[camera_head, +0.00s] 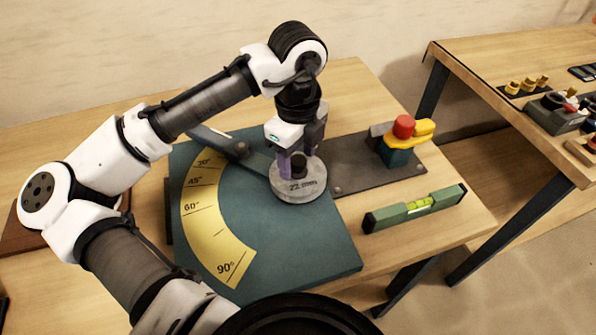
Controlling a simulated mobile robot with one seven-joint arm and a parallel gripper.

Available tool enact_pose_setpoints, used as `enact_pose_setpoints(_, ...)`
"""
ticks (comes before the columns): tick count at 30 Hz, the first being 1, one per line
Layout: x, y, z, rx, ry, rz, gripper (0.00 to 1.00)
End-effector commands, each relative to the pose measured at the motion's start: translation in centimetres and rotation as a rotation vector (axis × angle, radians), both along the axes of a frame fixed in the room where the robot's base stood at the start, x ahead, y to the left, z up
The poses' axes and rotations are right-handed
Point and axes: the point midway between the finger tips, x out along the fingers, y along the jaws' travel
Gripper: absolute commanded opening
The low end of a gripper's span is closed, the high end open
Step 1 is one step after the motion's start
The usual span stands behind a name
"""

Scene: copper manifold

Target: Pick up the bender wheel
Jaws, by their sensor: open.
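The bender wheel (298,188) is a grey disc marked "22 mm" with a dark knob-like part (298,168) standing up from its middle. It lies on the teal bender plate (300,245), to the right of a yellow angle scale (207,215). My gripper (298,164) points down right over the wheel, with its purplish fingers on either side of the dark part. The fingers are open. I cannot tell whether they touch it, and the back of the wheel is hidden by the gripper.
A long bender handle (218,141) lies left of the gripper. A dark plate (355,165) carries a red, yellow and teal clamp (402,140) on the right. A green spirit level (415,208) lies in front of it. A second table (510,58) stands at the far right.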

Motion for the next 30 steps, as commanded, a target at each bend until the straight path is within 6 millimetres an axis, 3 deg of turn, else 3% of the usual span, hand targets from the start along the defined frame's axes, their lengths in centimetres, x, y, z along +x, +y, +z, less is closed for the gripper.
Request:
enact_pose_setpoints(5,0.01,-0.01,-0.01,0.0,0.0,0.0,0.53)
enact_pose_setpoints(17,0.01,-0.01,0.03,0.0,0.0,-0.001,0.01)
enact_pose_setpoints(30,0.06,-0.02,0.44,0.0,-0.001,0.0,0.0)
